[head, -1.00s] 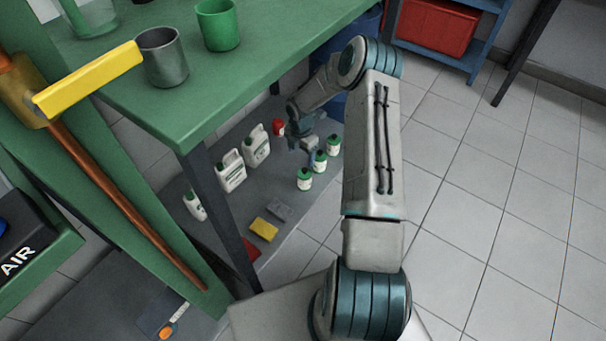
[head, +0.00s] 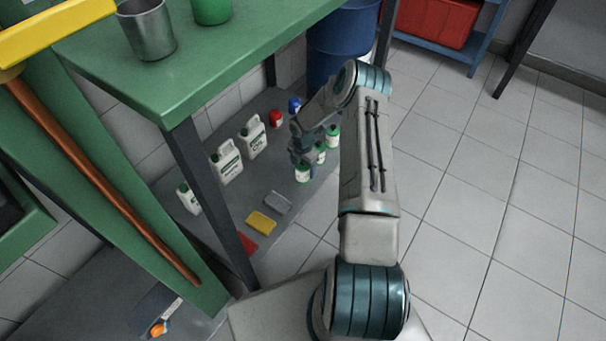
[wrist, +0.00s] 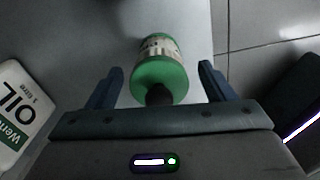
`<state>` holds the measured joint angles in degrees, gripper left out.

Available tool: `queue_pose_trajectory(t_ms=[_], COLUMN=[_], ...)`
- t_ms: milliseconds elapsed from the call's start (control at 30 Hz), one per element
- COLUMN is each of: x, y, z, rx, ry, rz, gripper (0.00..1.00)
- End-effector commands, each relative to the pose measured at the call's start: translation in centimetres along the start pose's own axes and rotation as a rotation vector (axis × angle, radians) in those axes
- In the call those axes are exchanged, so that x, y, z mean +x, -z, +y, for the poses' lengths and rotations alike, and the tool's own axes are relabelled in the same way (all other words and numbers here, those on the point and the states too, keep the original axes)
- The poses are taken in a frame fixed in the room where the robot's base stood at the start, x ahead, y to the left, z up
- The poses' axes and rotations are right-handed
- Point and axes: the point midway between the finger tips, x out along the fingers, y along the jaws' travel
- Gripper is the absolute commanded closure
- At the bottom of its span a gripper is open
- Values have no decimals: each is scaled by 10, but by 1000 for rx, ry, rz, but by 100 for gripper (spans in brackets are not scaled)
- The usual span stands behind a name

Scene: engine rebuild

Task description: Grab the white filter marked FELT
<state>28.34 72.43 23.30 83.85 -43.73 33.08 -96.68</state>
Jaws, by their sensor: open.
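Several white containers stand on the grey lower shelf. Three are small white cylinders with green tops: a near one (head: 302,174), a middle one (head: 320,154) and a far one (head: 333,138). I cannot read FELT on any of them. My gripper (head: 300,156) is just above and beside the near cylinder in the head view. In the wrist view my gripper (wrist: 160,76) is open, and one white cylinder with a green top (wrist: 160,66) lies between its fingers, apart from both. A dark round part hides some of its top. Its label is too blurred to read.
White jugs (head: 227,165) stand left of the cylinders; an OIL jug (wrist: 18,112) is at the left in the wrist view. A red can (head: 276,118) stands behind. The green bench top (head: 230,60) overhangs the shelf (head: 215,220). Yellow (head: 262,223) and grey (head: 278,203) blocks lie in front.

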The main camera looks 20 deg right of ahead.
Motion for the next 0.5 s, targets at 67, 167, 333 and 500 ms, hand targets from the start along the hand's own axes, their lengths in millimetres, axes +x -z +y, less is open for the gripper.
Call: queue_pose_trajectory(t_ms=[67,167,333,500], x=[12,13,12,12], y=[1,0,1,1], z=[1,1,1,1], rx=[-1,-1,-1,-1], ry=[-1,-2,-2,-2], rz=[0,-1,-1,-1], gripper=[24,24,33,76])
